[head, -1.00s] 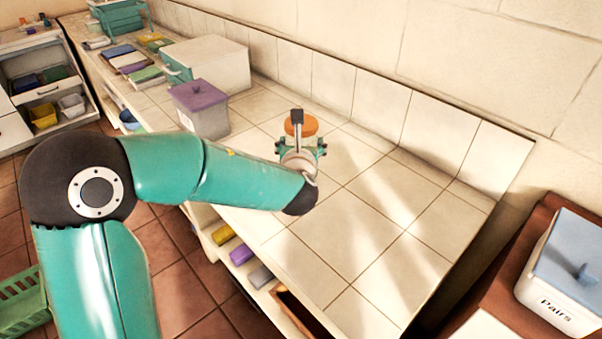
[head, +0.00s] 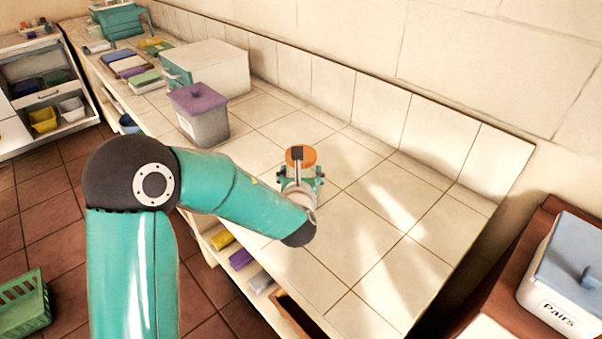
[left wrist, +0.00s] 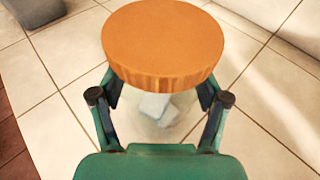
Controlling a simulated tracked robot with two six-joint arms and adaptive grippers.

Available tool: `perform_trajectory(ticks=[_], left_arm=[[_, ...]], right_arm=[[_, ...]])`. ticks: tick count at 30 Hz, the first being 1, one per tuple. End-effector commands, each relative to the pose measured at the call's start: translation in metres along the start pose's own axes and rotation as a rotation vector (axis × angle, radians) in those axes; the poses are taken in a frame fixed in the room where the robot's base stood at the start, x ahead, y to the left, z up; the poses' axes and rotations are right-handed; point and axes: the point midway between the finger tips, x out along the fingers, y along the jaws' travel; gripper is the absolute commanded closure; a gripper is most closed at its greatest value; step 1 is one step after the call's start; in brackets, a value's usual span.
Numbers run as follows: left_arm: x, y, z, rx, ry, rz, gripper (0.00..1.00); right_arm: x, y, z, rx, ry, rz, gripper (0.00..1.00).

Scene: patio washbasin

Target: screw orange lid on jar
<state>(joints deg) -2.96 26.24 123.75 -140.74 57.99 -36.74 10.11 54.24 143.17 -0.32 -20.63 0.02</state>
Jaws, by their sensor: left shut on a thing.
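The orange lid (head: 306,157) is a round, flat disc. In the left wrist view the lid (left wrist: 163,42) sits level over the clear jar (left wrist: 158,118), which has something pale blue and white inside. I cannot tell whether it is threaded on. My left gripper (left wrist: 160,92) reaches under the lid's rim, with one finger on each side of the jar, and is shut on the jar. The lid hides the fingertips. In the head view my left gripper (head: 300,184) is over the tiled counter. I cannot tell whether the jar touches the counter. My right gripper is not in view.
A grey bin with a purple lid (head: 198,112) stands on the counter (head: 372,235) to the left, before a white box (head: 212,68). Bare tiles lie right of the gripper. A white "Pairs" box (head: 566,275) is at the far right. A green basket (head: 24,303) is on the floor.

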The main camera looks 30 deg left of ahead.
Motion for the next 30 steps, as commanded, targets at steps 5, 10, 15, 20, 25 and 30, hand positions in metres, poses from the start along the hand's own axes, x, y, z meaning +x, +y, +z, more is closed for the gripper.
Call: perform_trajectory(ticks=[5,10,15,20,25,30], left_arm=[[0.0,0.0,0.001,-0.001,-0.002,0.001,1.0],[0.0,0.0,-0.001,0.0,0.001,0.0,0.15],[0.0,0.001,-0.001,0.0,0.001,0.001,0.0],[0.0,0.001,0.0,0.0,0.001,0.001,0.0],[-0.002,0.001,0.0,0.0,0.0,0.001,0.0],[-0.019,0.0,0.0,-0.001,-0.001,-0.001,0.0]], right_arm=[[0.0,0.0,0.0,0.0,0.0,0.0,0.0],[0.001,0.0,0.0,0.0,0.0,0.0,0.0],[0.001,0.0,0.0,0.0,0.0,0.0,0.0],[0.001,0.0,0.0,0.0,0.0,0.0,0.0],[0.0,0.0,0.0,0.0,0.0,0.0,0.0],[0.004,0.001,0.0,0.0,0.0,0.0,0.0]])
